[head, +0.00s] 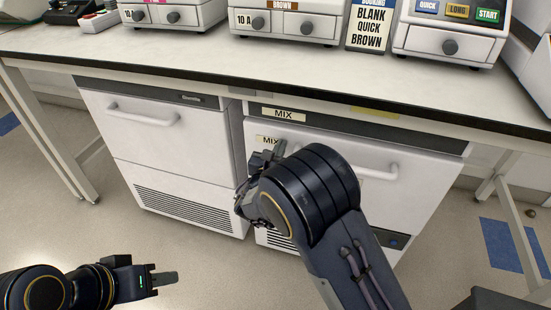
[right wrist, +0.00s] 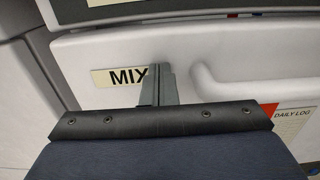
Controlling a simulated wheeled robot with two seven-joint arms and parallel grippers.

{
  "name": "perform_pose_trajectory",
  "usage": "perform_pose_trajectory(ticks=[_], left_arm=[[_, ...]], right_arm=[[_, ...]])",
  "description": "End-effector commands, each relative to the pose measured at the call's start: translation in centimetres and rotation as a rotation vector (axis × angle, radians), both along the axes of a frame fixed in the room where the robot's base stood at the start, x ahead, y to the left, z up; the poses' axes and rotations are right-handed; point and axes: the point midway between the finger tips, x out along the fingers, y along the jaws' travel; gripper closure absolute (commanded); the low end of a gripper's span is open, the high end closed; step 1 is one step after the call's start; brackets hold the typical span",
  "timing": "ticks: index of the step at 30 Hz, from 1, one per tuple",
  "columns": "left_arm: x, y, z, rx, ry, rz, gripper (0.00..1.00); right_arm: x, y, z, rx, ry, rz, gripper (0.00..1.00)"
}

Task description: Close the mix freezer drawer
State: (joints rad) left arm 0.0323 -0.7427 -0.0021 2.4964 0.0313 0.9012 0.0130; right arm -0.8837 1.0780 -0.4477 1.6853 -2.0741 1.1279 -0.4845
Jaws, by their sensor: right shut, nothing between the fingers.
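The mix freezer drawer (head: 428,185) is a white front under the bench, with a MIX label and a horizontal white handle (head: 379,173). My right gripper (head: 276,150) is shut and empty at the drawer's upper left, by the MIX label. In the right wrist view its fingers (right wrist: 160,80) point at the front beside the MIX label (right wrist: 119,76), left of the handle (right wrist: 205,82); contact is unclear. My left gripper (head: 166,279) is low over the floor at left, apart from everything; its jaw opening is unclear.
A second white freezer (head: 155,125) stands to the left of the mix unit. The white bench top (head: 200,52) with a black edge runs above both and carries several thermal cyclers (head: 285,22). The floor in front at left is clear.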

Motion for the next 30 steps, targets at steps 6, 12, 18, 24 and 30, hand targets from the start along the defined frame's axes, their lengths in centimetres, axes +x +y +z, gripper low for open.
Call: perform_pose_trajectory(ticks=[6,12,18,24,30], left_arm=[[0.0,0.0,-0.1,0.000,0.000,0.000,0.64],[0.0,0.0,-0.1,0.000,0.000,0.000,0.64],[0.0,0.0,-0.1,0.000,0.000,0.000,0.64],[0.0,0.0,-0.1,0.000,0.000,0.000,0.64],[0.0,0.0,-0.1,0.000,0.000,0.000,0.64]], right_arm=[[1.7,-0.6,0.0,0.001,0.000,-0.001,1.00],[2.3,-0.8,0.1,0.000,-0.002,-0.001,1.00],[2.5,-0.9,0.2,0.000,-0.004,-0.002,1.00],[2.6,-1.0,0.3,-0.003,-0.005,-0.003,1.00],[2.2,-0.5,0.3,-0.003,-0.005,-0.003,1.00]])
